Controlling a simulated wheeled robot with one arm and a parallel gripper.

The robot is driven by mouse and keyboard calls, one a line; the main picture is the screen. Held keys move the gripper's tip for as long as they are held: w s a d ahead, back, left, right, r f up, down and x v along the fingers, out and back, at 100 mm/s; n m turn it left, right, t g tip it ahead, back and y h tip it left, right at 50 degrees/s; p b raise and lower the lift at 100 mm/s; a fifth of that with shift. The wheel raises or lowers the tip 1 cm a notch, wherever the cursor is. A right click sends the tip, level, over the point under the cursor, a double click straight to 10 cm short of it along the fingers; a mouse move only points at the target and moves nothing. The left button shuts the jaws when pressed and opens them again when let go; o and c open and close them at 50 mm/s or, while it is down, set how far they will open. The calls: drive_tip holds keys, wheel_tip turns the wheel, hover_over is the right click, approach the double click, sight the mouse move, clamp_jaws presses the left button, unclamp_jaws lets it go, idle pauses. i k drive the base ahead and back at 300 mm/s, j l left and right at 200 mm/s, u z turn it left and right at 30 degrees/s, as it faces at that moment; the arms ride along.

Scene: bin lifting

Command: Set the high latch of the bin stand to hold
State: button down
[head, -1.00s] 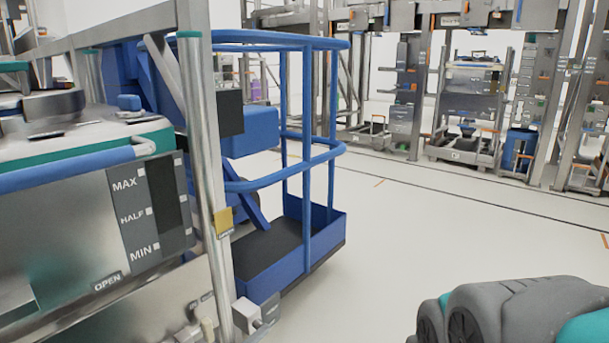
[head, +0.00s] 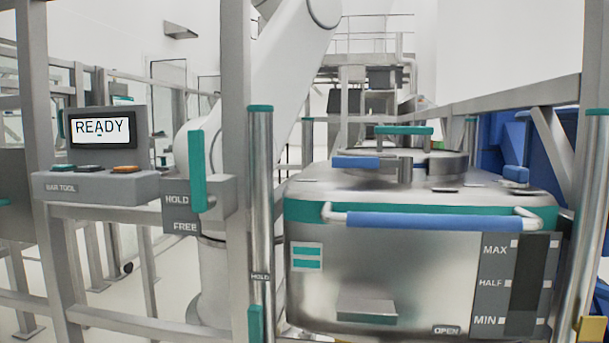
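The bin stand's high latch (head: 197,165) is a teal lever on a grey box on the left post. It stands upright, rising above the box. The box has a HOLD label (head: 177,199) above a FREE label (head: 185,227); the lever rises beside and above HOLD. The steel bin (head: 385,265) with a teal band and blue front bar sits in the stand to the right of the latch. A second teal piece (head: 256,322) shows low on the round post, below a small HOLD tag. My gripper is not in view.
A grey console (head: 100,187) with a READY screen (head: 100,128) and coloured buttons stands left of the latch. Steel posts (head: 236,120) and rails frame the stand. A blue structure (head: 545,150) is behind at the right.

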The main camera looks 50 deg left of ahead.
sight(200, 202)
drive_tip(key=u, duration=2.2)
